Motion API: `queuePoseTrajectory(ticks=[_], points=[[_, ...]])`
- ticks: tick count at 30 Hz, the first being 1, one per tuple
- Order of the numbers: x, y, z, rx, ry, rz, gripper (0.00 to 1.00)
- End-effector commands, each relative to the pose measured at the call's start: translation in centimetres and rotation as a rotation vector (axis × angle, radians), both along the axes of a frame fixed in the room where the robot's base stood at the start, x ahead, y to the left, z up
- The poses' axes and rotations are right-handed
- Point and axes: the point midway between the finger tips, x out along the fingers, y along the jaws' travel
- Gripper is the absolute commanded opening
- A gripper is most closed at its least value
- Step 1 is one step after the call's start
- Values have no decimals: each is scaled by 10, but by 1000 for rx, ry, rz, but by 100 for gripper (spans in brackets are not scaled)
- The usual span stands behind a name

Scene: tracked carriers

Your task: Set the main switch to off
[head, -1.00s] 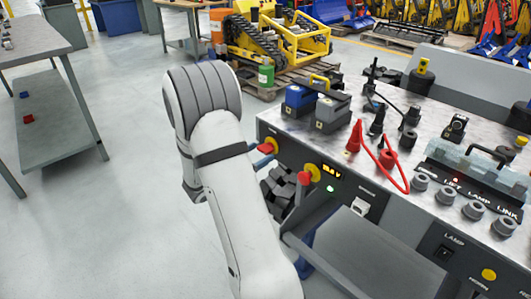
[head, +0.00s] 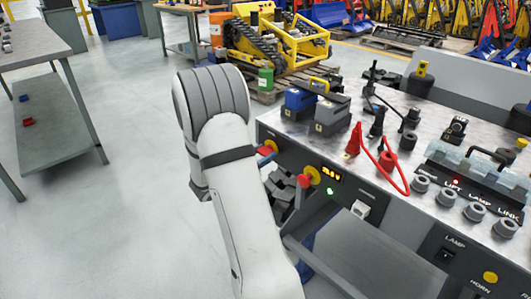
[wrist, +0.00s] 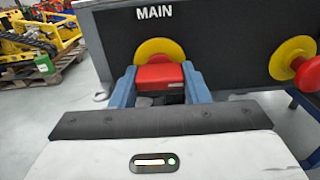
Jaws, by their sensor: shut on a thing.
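The main switch is a red handle (wrist: 160,77) on a yellow disc (wrist: 158,47), under the word MAIN on the dark front panel in the wrist view. In the head view the red handle (head: 264,150) shows at the panel's left end, just right of my arm. My gripper (wrist: 160,86) has its two blue fingers on either side of the red handle and is shut on it. The handle looks broad and level between the fingers in the wrist view. My arm hides most of my gripper in the head view.
A second red knob (head: 304,181) on a yellow disc sits right of the main switch, beside a lit yellow display (head: 331,173) and a green light. A grey shelf (head: 350,255) juts out below. Red cables and fuse posts stand on the console top.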

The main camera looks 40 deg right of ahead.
Motion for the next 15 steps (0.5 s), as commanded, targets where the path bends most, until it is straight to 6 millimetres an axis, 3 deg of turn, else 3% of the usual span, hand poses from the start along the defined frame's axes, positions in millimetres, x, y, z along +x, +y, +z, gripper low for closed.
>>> queuePoseTrajectory(ticks=[1, 2, 5, 15], points=[[1, 0, 0, 0, -1, 2, 19], [-1, -18, 0, -1, -1, -4, 19], [1, -6, 1, -1, 1, 1, 19], [0, -1, 5, -9, 121, 1, 19]])
